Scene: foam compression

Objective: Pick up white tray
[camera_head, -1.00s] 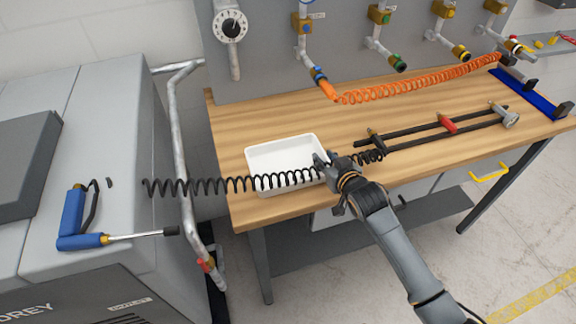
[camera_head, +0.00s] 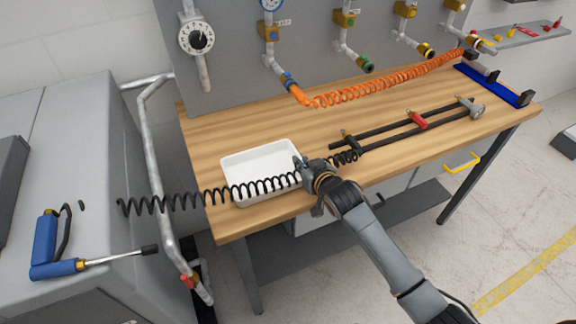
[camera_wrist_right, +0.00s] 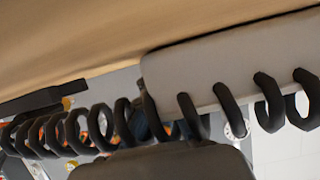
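The white tray (camera_head: 255,163) is a shallow rectangular tray near the front left of the wooden table. In the right wrist view a pale tray wall (camera_wrist_right: 225,60) lies close to the gripper. My right gripper (camera_head: 303,168) is at the tray's right end, at its rim. A black coiled hose (camera_head: 215,196) crosses in front of the tray and past the gripper, and its coils (camera_wrist_right: 185,115) cover much of the wrist view. The fingertips are hidden, so I cannot tell whether they are open or grip the rim. My left gripper is out of view.
Right of the tray lie two dark rails (camera_head: 400,132) with a red clamp (camera_head: 417,120). An orange coiled hose (camera_head: 390,83) runs along the table's back. A grey machine with a blue-handled tool (camera_head: 45,250) stands left. The tabletop (camera_head: 225,135) behind the tray is bare.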

